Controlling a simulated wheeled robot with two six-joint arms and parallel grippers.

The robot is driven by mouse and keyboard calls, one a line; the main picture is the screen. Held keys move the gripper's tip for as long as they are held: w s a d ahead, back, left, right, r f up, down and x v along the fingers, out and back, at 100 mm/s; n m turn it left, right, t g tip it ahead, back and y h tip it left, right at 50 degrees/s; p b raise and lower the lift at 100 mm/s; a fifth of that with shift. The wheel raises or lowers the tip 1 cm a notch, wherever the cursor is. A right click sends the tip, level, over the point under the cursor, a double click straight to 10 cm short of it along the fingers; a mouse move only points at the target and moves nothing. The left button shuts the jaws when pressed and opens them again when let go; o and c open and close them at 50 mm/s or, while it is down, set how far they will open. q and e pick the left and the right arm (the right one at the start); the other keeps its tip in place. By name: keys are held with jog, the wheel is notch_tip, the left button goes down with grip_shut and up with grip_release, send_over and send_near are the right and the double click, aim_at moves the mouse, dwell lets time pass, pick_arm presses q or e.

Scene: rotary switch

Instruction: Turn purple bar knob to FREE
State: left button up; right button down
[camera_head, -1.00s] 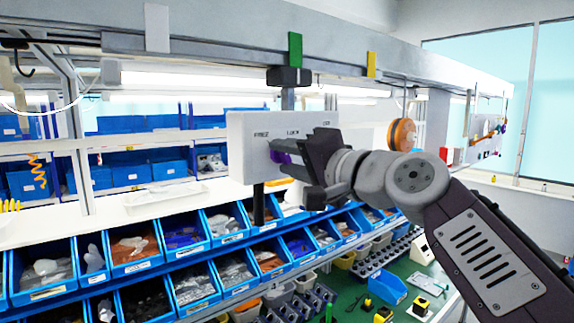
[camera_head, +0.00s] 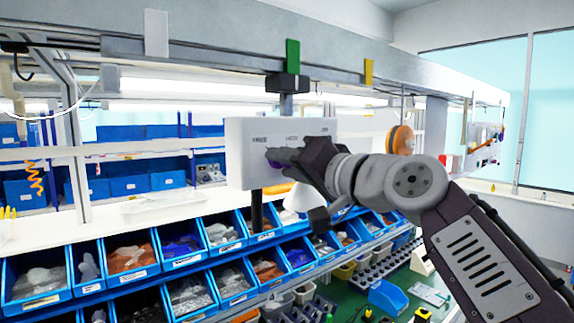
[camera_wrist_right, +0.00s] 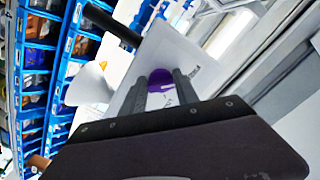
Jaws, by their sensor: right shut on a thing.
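The white switch panel (camera_head: 245,165) stands on a dark post in the middle of the head view. It carries small printed labels along its top; the left one seems to read FREE, but the print is blurred. The purple bar knob (camera_head: 274,163) is on the panel's face, mostly hidden by my right gripper (camera_head: 282,158). In the right wrist view the purple knob (camera_wrist_right: 160,82) sits between the two dark fingers of the right gripper (camera_wrist_right: 161,88), which is shut on it. The knob's exact pointing direction is hidden. My left gripper is not in view.
Rows of blue bins (camera_head: 130,258) with small parts lie below the panel. A metal beam (camera_head: 210,40) with coloured tags runs above. An orange reel (camera_head: 401,140) hangs behind my right arm. A white lamp-like cone (camera_head: 300,199) stands behind the panel.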

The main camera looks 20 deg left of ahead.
jog(key=shift+d+r, duration=0.1)
jog(key=shift+r, duration=0.2)
jog(key=c, duration=0.9)
grip_release()
jog(key=shift+a+f, duration=0.1)
jog(key=shift+a, duration=0.1)
jog(key=b+v, duration=0.4)
jog(key=v, duration=0.5)
